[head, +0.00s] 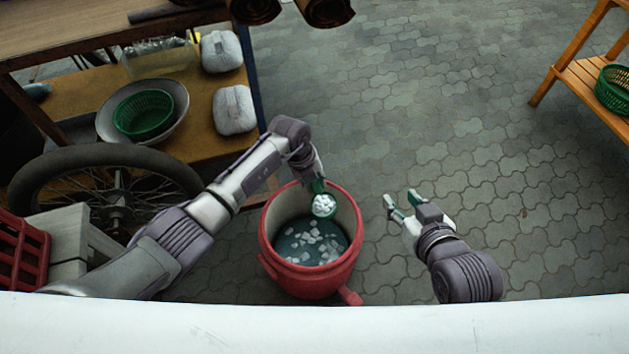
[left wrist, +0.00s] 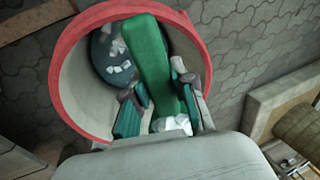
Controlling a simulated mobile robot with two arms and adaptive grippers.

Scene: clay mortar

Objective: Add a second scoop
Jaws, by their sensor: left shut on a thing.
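A red bucket (head: 272,268) with a pale inside stands on the paving in the middle of the head view. Pale chunks (head: 313,243) lie on its dark bottom. My left gripper (head: 318,184) is shut on a green scoop (head: 319,187) at the bucket's upper rim. The scoop holds a small heap of white pieces (head: 324,205). In the left wrist view the green scoop (left wrist: 148,60) lies between the fingers (left wrist: 160,108), with the bucket's red rim (left wrist: 62,65) around and below. My right gripper (head: 402,205) is open and empty, right of the bucket.
A wooden shelf at upper left holds a metal bowl with a green basket (head: 144,113) and two grey-white blocks (head: 234,109). A wheel (head: 110,187) and a red crate (head: 20,250) stand at left. A wooden stand (head: 575,75) is at right. Paving between is clear.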

